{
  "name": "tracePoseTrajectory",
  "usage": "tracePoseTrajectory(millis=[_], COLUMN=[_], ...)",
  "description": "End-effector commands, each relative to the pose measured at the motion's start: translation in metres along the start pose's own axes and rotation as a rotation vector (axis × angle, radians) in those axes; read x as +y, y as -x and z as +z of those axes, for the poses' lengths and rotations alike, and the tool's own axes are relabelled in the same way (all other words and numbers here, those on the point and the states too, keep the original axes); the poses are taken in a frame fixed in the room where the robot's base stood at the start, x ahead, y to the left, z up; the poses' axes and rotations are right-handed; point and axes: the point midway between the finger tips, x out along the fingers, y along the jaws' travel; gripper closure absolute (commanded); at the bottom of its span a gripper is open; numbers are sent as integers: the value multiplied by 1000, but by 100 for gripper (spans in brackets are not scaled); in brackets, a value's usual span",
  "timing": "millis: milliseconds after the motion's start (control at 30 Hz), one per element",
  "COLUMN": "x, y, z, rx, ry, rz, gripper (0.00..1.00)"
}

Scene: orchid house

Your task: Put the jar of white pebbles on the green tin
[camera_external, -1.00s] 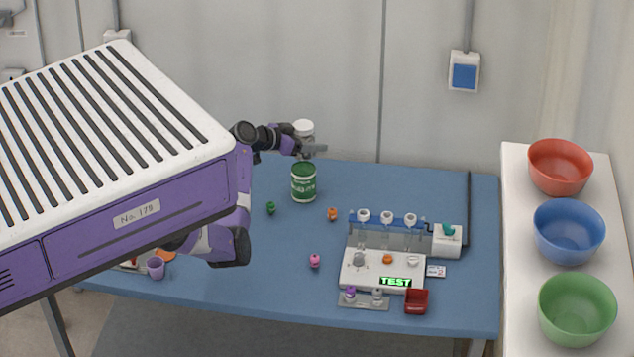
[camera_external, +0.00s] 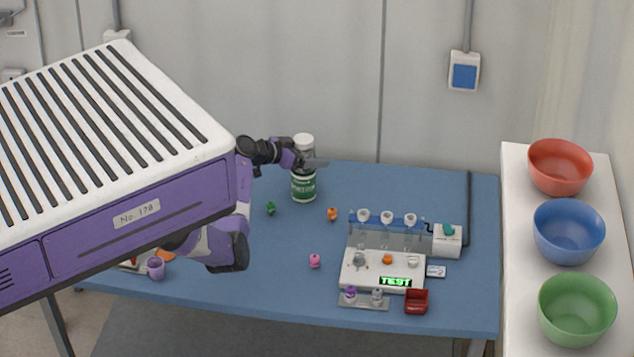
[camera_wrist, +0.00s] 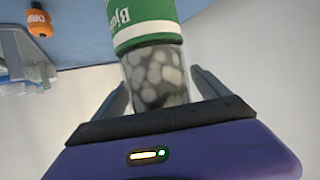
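The jar of white pebbles (camera_external: 303,141) is upright on top of the green tin (camera_external: 303,187), with its white lid up. In the camera_wrist view, the jar's pebbles (camera_wrist: 155,75) show between my two fingers, and the tin (camera_wrist: 145,22) meets its base. That view is upside down, and the lid is hidden behind my gripper body. My gripper (camera_external: 316,163) is level around the jar, just above the tin. A narrow gap shows between the right finger and the jar, so my gripper (camera_wrist: 158,78) looks slightly open around it.
A white test device (camera_external: 383,270) with a rack of funnels stands at right on the blue table (camera_external: 440,300). Small green (camera_external: 270,208), orange (camera_external: 332,214) and pink (camera_external: 314,261) items lie nearby. Bowls stand on a white shelf (camera_external: 515,200) at far right.

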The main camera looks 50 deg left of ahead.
Motion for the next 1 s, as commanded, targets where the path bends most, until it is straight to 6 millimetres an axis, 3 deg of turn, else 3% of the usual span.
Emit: tracePoseTrajectory(millis=[367,1000], x=[-1,-1], y=[4,111], z=[-2,-2], rx=[0,1], ry=[0,-1], rz=[-1,-2], gripper=[16,16])
